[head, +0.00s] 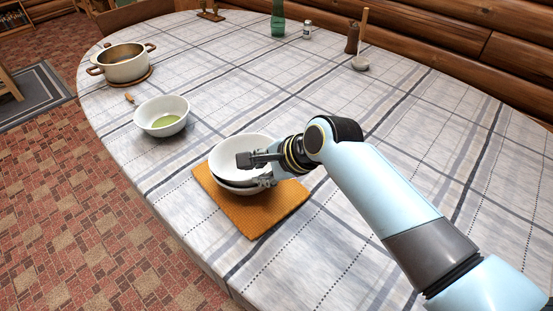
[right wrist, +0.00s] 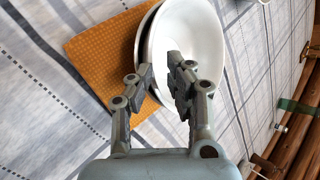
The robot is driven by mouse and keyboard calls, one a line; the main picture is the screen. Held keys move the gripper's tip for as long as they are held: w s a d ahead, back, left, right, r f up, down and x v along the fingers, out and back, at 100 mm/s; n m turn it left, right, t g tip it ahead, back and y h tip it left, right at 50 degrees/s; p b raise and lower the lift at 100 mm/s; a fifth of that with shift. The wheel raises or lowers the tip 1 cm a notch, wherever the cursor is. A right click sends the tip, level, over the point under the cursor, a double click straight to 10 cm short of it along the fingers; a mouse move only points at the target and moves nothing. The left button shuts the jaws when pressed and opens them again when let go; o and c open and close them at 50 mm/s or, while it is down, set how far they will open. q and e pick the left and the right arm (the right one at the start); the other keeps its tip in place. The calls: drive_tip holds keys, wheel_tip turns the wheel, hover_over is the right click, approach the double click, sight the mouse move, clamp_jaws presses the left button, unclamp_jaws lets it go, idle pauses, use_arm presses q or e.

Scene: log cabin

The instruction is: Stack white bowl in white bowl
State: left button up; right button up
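Two white bowls sit one in the other on an orange cloth. The upper white bowl (head: 228,150) looks slightly tilted, with a dark gap between its rim and the lower white bowl (head: 226,186). My right gripper (head: 258,170) straddles the near right rim, one finger over the inside and one outside. In the right wrist view, the upper bowl (right wrist: 198,35) lies between and beyond the fingers (right wrist: 160,78), which stand apart with a gap visible. Contact with the rim cannot be made out. My left gripper is not in view.
The orange cloth (head: 264,214) lies near the table's front edge. A white bowl with green contents (head: 163,108) stands behind left, and a two-handled pot (head: 124,66) farther back. A green bottle (head: 278,18) stands at the far edge. The table's right side is mostly clear.

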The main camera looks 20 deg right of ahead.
drive_tip(key=v, duration=0.9)
drive_tip(key=shift+p, duration=0.3)
